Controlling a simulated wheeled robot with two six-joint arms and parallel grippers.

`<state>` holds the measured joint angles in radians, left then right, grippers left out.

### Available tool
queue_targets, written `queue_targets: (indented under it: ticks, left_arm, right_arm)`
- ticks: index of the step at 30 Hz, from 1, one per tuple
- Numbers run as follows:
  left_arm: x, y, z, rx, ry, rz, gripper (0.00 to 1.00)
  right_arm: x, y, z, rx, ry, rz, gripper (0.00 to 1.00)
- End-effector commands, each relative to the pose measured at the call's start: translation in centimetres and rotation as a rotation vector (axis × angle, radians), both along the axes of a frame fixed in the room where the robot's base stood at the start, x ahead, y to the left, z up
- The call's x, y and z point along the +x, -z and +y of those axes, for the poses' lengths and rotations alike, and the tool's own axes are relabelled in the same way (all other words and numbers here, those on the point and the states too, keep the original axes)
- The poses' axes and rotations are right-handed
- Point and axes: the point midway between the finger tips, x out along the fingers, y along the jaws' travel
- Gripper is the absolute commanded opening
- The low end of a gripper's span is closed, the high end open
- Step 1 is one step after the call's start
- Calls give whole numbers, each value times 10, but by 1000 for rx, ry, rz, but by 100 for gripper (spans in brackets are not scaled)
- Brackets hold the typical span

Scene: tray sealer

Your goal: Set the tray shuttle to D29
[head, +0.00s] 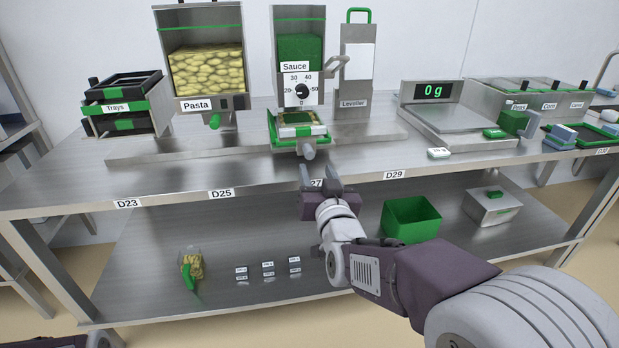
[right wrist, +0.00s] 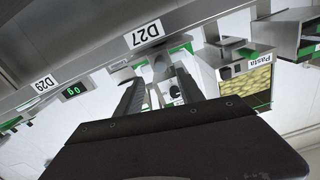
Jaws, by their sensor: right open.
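The tray shuttle (head: 275,143), a green-edged carrier with a grey handle (head: 308,148) at its front, stands under the Sauce dispenser behind the D27 label (head: 316,183). A food tray (head: 297,119) with green contents sits on it. The D29 label (head: 394,174) is on the table's front edge, further right. My right gripper (head: 320,172) is open just in front of the edge at D27, below the handle. In the upside-down right wrist view, the fingers (right wrist: 158,78) are apart, with the handle seemingly beyond them; contact cannot be told. My left gripper is not in view.
A long metal rail (head: 180,151) runs along the tabletop under the shuttle. The Pasta hopper (head: 207,75) is left of the Sauce dispenser (head: 299,50). A scale (head: 445,125) reading 0 g and a small white tag (head: 438,153) are to the right, behind D29.

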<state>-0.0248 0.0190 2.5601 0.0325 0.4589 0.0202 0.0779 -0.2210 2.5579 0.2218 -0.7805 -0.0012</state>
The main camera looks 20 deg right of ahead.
Motion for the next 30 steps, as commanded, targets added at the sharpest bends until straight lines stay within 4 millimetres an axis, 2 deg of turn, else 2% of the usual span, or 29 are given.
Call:
queue_targets:
  ticks: [5, 10, 12, 19, 23, 30]
  left_arm:
    - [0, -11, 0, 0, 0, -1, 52]
    - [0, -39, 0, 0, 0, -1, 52]
    - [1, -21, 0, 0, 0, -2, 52]
    - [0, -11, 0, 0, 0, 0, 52]
    - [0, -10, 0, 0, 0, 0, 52]
    - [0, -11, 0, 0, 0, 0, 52]
  right_arm:
    - [4, -5, -1, 0, 2, 3, 45]
    - [23, -9, -6, 0, 2, 10, 45]
    - [40, 2, -10, 0, 2, 1, 45]
    - [79, 0, -19, 0, 1, 1, 45]
    - [88, -1, -21, 0, 1, 1, 45]
    - [89, -2, -21, 0, 0, 2, 45]
